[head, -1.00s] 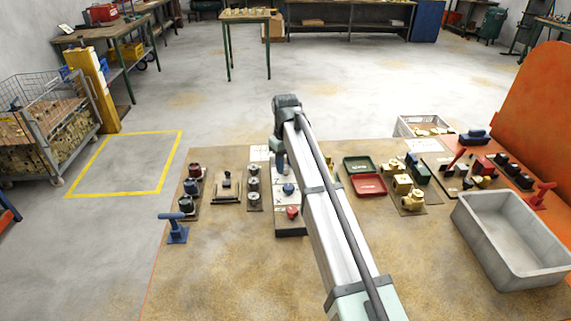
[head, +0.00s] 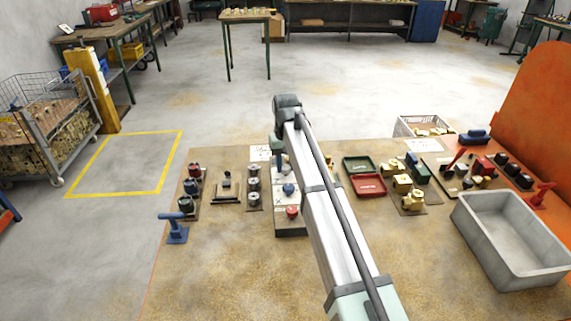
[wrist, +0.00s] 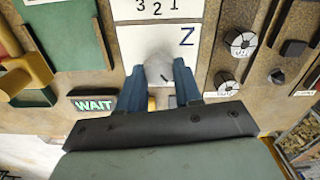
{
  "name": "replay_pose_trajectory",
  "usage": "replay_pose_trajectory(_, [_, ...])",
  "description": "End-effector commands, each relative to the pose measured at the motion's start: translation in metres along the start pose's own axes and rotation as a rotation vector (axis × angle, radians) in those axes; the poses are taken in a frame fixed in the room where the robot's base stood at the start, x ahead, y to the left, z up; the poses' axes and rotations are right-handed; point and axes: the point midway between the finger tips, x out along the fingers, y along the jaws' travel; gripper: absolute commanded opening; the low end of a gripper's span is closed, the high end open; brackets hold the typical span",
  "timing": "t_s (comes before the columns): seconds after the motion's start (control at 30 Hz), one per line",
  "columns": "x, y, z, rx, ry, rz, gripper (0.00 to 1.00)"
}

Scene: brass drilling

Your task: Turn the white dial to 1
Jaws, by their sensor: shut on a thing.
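The white dial (wrist: 157,60) shows in the wrist view as a pale, blurred round shape on a white panel (wrist: 130,42). The numerals 3, 2 and 1 stand on the panel beyond it, and a Z is to its right. My gripper (wrist: 158,72) has its two blue fingers on either side of the dial, shut on it. The fingers hide part of the dial, and I cannot read which number it points to.
In the head view, a blue knob (head: 288,189) and a red knob (head: 292,211) are beside my arm. A grey bin (head: 480,215) stands at right.

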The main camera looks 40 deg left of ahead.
Motion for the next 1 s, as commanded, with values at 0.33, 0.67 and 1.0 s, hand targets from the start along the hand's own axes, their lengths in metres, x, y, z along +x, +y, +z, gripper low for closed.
replay_pose_trajectory(0.33, [-0.0003, 0.0004, -0.0001, 0.132, 0.000, 0.000, 0.04])
replay_pose_trajectory(0.67, [-0.0003, 0.0004, -0.0001, 0.151, 0.000, 0.000, 0.04])
replay_pose_trajectory(1.0, [-0.0003, 0.0004, -0.0001, 0.150, 0.000, 0.000, 0.51])
